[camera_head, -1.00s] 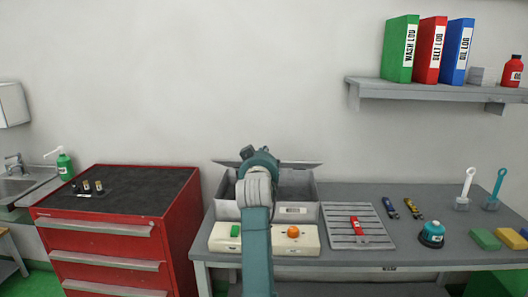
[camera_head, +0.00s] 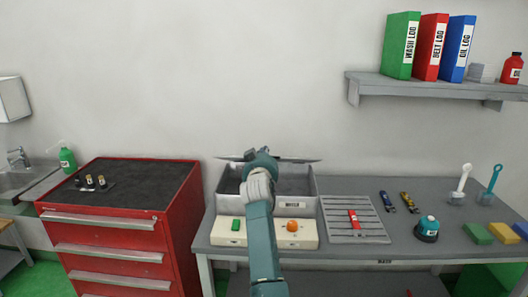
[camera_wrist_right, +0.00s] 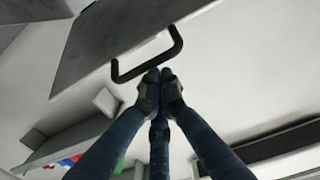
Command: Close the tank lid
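The grey tank (camera_head: 290,206) stands open on the workbench, its dark inside partly hidden by my right arm. Its lid (camera_head: 300,160) is raised at the back and shows almost edge-on as a thin plate. In the right wrist view the lid (camera_wrist_right: 110,35) is a grey panel with a black bar handle (camera_wrist_right: 151,62). My right gripper (camera_head: 257,155) is up at the lid. In the wrist view its fingertips (camera_wrist_right: 160,78) are together right beside the handle, with nothing seen between them; contact is unclear. My left gripper is not in view.
In front of the tank is a cream panel (camera_head: 262,240) with a green button (camera_head: 236,225) and an orange knob (camera_head: 293,226). A ribbed tray (camera_head: 345,232) holding a red tool (camera_head: 354,220) lies to the right. A red cabinet (camera_head: 110,235) stands left. A shelf (camera_head: 420,87) hangs upper right.

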